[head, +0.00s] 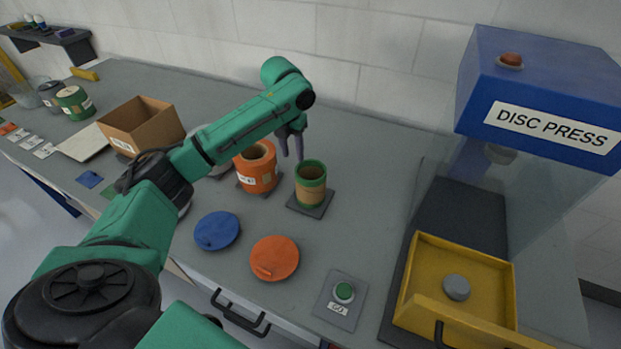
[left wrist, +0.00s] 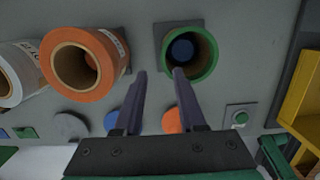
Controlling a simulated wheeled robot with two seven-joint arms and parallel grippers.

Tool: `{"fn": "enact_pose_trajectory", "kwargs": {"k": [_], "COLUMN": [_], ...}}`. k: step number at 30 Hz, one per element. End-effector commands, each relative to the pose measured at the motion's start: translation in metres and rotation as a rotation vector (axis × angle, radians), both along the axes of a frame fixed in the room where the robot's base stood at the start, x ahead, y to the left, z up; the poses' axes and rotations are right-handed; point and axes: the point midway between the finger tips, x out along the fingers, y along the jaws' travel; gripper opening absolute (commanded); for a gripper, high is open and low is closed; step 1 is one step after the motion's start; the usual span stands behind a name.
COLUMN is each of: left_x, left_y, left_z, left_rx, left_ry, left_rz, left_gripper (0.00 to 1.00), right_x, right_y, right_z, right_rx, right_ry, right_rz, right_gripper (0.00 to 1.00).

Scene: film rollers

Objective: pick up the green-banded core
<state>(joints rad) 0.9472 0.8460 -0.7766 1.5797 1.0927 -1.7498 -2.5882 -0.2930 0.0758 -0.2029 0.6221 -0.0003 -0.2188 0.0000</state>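The green-banded core (head: 310,188) is a brown tube with a green band at its top and another at its bottom. It stands upright on a dark square pad (head: 322,209). In the left wrist view its green rim (left wrist: 208,67) is seen from above, with something dark blue inside. My left gripper (head: 292,157) is above the table, just left of the core and apart from it. Its two fingers (left wrist: 160,74) are spread with nothing between them; the right finger overlaps the near left of the rim in that view. My right gripper is out of view.
An orange roll (head: 256,170) stands close left of the core, with a white roll (left wrist: 14,75) beyond it. Blue (head: 217,230) and orange (head: 275,258) discs lie in front. A green button (head: 343,291) and the disc press (head: 540,95) with its yellow tray (head: 480,259) are right.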

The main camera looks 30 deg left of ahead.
Motion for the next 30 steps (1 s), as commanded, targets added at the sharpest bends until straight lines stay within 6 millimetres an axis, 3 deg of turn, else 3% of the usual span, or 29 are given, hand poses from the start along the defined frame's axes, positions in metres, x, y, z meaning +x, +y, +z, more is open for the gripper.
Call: {"fn": "enact_pose_trajectory", "kwargs": {"k": [5, 12, 15, 22, 25, 30], "left_x": [0.005, 0.009, 0.012, 0.012, 0.012, 0.012], "left_y": [0.0, -0.007, -0.006, -0.005, -0.005, -0.005], "left_z": [-0.035, -0.071, -0.088, -0.093, -0.093, -0.093], "left_rx": [-0.001, -0.002, 0.0, 0.0, 0.0, 0.0], "left_ry": [0.001, 0.004, 0.0, -0.002, -0.002, -0.002], "left_rz": [0.002, 0.001, 0.001, 0.0, 0.0, 0.001], "left_gripper": [0.4, 0.4, 0.4, 0.4, 0.01, 0.0], "right_x": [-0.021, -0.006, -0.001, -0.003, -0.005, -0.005], "right_y": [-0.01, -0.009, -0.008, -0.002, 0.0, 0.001], "right_z": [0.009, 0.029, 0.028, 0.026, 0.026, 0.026], "right_rx": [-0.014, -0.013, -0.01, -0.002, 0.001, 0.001], "right_ry": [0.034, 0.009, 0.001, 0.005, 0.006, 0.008], "right_rz": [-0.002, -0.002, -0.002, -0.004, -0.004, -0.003], "right_gripper": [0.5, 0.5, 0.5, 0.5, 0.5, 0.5]}}
